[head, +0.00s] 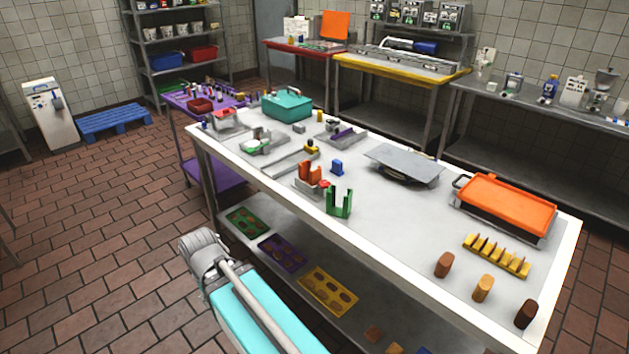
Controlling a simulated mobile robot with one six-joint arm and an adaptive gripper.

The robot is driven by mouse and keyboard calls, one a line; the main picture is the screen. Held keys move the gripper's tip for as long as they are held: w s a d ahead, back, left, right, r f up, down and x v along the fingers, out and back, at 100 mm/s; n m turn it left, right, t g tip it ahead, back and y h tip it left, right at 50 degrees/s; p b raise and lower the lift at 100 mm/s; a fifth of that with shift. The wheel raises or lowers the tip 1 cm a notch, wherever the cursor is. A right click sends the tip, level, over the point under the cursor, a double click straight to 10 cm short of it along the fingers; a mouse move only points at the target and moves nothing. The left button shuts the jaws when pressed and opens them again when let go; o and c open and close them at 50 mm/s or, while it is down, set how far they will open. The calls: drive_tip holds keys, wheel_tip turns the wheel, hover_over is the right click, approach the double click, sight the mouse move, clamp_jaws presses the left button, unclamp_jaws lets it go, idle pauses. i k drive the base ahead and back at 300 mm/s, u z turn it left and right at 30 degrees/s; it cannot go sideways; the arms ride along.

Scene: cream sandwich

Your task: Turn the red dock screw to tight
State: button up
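A small orange-red fixture (306,173) stands on a grey base near the front edge of the white table (375,233), left of its middle. A small bright red part (323,184) sits at the fixture's right side and may be the red dock screw. It is too small to tell whether it is tight or loose. A green U-shaped holder (340,203) stands just in front and to the right. My gripper is not in view; grey and teal parts, likely my own, show at the lower left, apart from the fixture.
A blue block (337,167) and a grey plate (404,164) lie behind and right of the fixture. An orange tray (506,205), yellow rack (497,256) and several brown cylinders occupy the right end. A teal box (287,106) stands far left. Brick floor is open at left.

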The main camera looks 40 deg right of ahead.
sight(324, 183)
drive_tip(key=u, duration=0.05)
drive_tip(key=k, duration=0.9)
drive_tip(key=z, duration=0.65)
drive_tip(key=i, duration=1)
drive_tip(key=u, duration=0.05)
